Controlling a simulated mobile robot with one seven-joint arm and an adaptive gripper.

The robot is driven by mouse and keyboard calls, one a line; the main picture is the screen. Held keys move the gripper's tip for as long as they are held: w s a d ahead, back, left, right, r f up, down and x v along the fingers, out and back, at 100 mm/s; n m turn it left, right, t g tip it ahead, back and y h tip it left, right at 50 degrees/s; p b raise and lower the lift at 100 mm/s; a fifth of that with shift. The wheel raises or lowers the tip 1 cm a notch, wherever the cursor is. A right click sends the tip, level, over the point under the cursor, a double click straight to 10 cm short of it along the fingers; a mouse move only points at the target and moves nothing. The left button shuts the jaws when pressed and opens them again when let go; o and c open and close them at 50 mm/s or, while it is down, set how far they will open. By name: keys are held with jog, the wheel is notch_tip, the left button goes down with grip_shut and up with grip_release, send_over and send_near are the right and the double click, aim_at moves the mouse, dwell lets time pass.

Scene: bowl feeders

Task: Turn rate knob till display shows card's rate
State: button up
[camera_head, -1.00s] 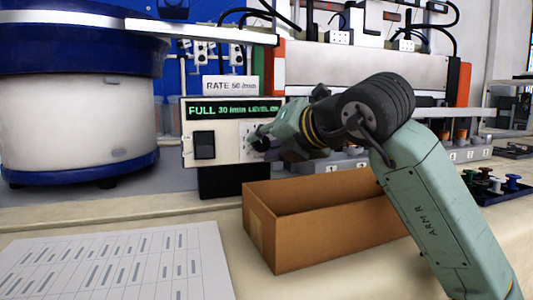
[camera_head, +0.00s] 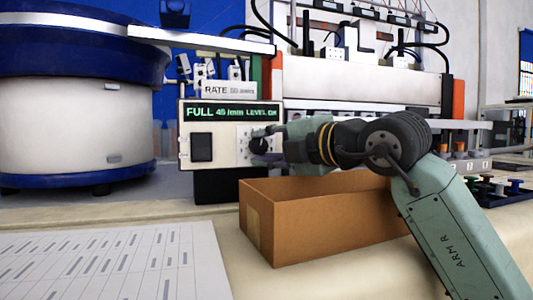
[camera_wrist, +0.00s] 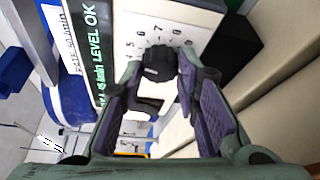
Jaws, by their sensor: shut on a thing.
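The black rate knob (camera_wrist: 160,63) sits on a numbered dial on the cream control box (camera_head: 228,160). My gripper (camera_wrist: 160,66) has its two fingertips on either side of the knob and is shut on it; in the head view my gripper (camera_head: 266,140) reaches the box from the right. The green display (camera_head: 232,112) reads FULL, about 45 /min, LEVEL OK; its second digit is hard to read. The white rate card (camera_head: 229,90) stands on top of the box and seems to read RATE 50 /min, slightly blurred.
An open cardboard box (camera_head: 330,230) stands below my arm. A large blue and white bowl feeder (camera_head: 75,120) is at the left. A printed sheet (camera_head: 115,265) lies at the front left. Colored parts (camera_head: 495,190) sit in a black tray at the right.

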dwell(0.3)
jog(key=o, duration=1.2)
jog(key=shift+c, duration=0.2)
jog(key=o, duration=0.7)
jog(key=r, duration=0.8)
jog(key=shift+w, duration=0.2)
jog(key=shift+c, duration=0.2)
jog(key=shift+s+a+r, duration=0.1)
jog(key=shift+s+r, duration=0.35)
jog(key=shift+r, duration=0.4)
jog(key=c, duration=0.6)
jog(key=shift+w+r, duration=0.1)
jog(key=shift+r, duration=0.1)
jog(key=shift+c, duration=0.3)
jog(key=shift+w, duration=0.1)
